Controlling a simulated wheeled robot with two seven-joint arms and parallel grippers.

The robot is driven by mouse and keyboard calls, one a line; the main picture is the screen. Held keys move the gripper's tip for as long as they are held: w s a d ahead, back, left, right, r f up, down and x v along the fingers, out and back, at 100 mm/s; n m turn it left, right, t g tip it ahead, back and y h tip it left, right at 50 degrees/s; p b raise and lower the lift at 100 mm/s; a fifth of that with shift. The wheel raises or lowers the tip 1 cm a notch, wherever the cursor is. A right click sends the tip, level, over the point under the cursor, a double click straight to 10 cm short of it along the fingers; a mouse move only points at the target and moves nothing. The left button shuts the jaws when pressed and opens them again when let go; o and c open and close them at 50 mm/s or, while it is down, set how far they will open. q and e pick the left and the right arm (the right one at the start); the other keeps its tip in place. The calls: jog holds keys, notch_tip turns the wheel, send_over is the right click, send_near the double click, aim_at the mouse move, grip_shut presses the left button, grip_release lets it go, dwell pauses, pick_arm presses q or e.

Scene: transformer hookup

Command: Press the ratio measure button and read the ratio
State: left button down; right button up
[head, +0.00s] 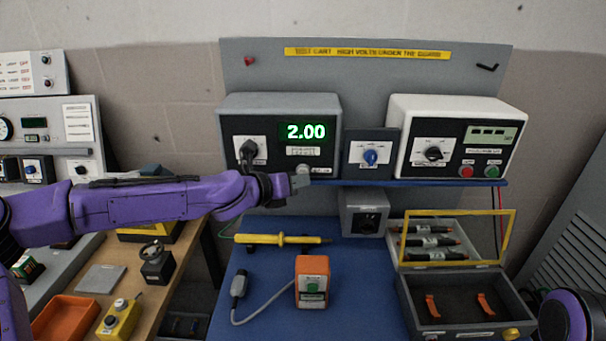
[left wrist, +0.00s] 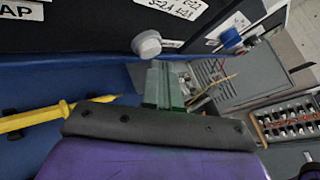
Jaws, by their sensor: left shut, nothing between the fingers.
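The grey meter box (head: 232,108) stands on the blue shelf at the back, with a lit green display (head: 306,132) reading 2.00. A black knob (head: 249,150) is on its left side. A pale round button (head: 303,169) sits low on its front, below a small label; it shows large in the left wrist view (left wrist: 147,43). My left gripper (head: 300,181) is shut and empty, its tips just below and in front of this button. In the left wrist view its closed fingers (left wrist: 164,84) end close beside the button; I cannot tell whether they touch it.
To the right are a blue-knob panel (head: 370,157) and a white box (head: 455,103) with red and green buttons. On the blue mat lie a yellow probe (head: 275,240), an orange box with a green button (head: 311,272) and an open case (head: 450,315). My right arm shows at lower right.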

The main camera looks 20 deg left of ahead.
pick_arm(q)
jog(key=shift+w, duration=0.3)
dwell(0.4)
jog(key=shift+s+d, duration=0.15)
jog(key=shift+s, duration=0.7)
jog(key=s+d+b, duration=0.1)
jog(key=s, duration=0.4)
jog(key=shift+s+d, duration=0.35)
jog(key=shift+s, duration=0.05)
jog(key=shift+r, duration=0.1)
